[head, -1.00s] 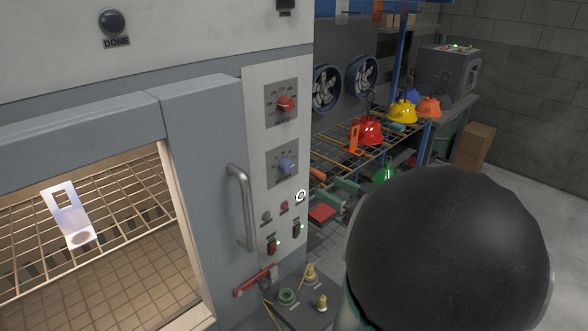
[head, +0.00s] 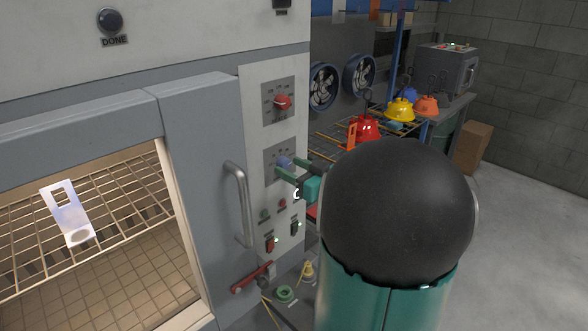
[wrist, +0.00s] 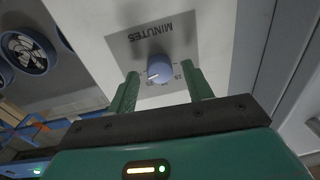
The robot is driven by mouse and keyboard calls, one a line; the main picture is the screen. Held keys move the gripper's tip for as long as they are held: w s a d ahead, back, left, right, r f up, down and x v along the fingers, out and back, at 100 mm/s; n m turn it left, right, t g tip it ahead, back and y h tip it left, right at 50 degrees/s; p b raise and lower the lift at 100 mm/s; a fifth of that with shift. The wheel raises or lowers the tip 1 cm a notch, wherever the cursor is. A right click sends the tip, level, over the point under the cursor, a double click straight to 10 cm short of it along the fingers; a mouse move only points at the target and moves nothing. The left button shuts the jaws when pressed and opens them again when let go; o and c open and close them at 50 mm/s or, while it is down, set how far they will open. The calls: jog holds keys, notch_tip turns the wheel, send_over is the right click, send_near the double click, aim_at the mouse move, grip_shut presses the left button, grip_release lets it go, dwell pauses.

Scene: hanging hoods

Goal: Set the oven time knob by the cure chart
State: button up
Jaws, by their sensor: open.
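The blue time knob (wrist: 163,68) sits on a grey plate marked MINUTES (wrist: 160,38) in the wrist view, which shows it upside down. In the head view the blue knob (head: 284,162) is on the oven's control panel, below the red knob (head: 283,102). My gripper (wrist: 161,80) is open, its two green fingers on either side of the blue knob in the picture. I cannot tell whether either finger touches it. In the head view my gripper (head: 282,169) is at the knob, its body partly hidden by my arm. No cure chart can be made out.
The oven door handle (head: 240,205) stands out left of the panel. Switches (head: 271,243) and a red lever (head: 252,278) are below. A wire rack with a red hood (head: 364,128) and yellow hood (head: 400,109) is behind my arm. Open floor lies to the right.

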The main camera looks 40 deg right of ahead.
jog(key=c, duration=1)
jog(key=shift+n, duration=0.5)
jog(key=n, duration=0.3)
jog(key=shift+n, duration=1.9)
jog(key=o, duration=1)
jog(key=shift+s, duration=0.15)
